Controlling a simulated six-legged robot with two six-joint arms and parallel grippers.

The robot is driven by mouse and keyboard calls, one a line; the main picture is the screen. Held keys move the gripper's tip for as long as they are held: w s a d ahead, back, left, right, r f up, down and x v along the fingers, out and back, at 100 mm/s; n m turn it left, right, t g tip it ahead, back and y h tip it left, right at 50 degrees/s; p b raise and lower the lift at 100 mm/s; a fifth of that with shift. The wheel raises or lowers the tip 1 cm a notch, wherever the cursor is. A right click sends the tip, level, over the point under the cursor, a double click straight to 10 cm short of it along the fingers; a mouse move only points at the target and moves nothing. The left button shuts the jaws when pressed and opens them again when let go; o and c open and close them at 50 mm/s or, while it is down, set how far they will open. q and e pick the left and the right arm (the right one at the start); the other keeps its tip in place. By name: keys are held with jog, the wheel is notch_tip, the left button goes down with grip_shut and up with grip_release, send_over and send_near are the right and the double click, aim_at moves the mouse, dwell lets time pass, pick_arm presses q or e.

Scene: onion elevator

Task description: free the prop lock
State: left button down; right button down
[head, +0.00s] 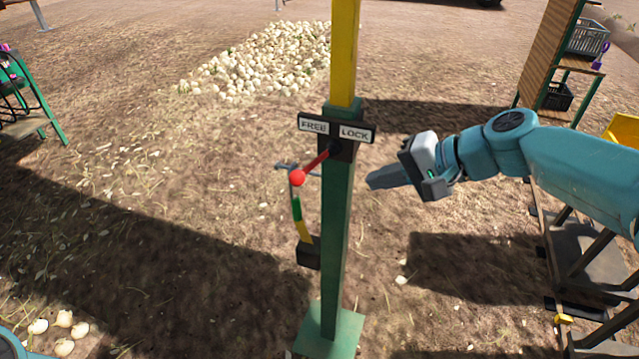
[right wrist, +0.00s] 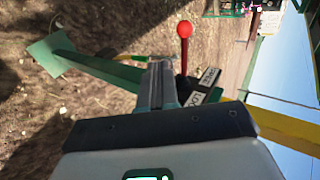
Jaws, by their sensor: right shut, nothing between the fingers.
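The prop lock is a red lever (head: 316,165) with a red ball knob (head: 298,178) on a green and yellow post (head: 336,210). A sign (head: 336,128) above it reads FREE on the left and LOCK on the right. The lever slants down to the left, on the FREE side. My right gripper (head: 374,181) is shut and empty, just right of the post and apart from the knob. In the right wrist view its fingers (right wrist: 157,88) point toward the post, with the knob (right wrist: 184,29) beyond them. My left gripper is not in view.
A hanging tool-like piece with a dark block (head: 308,253) is left of the post. A heap of onions (head: 265,62) lies behind, and a few onions (head: 64,335) lie at lower left. A wooden shelf with crates (head: 590,38) stands at right. Ground around the post is mostly clear.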

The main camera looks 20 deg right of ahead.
aim_at(315, 163)
jog(key=w+a+r+p+x, duration=0.1)
jog(key=r+p+x, duration=0.1)
jog(key=x, duration=1)
jog(key=shift+w+a+p, duration=0.25)
jog(key=shift+w+p, duration=0.05)
jog(key=shift+p, duration=0.2)
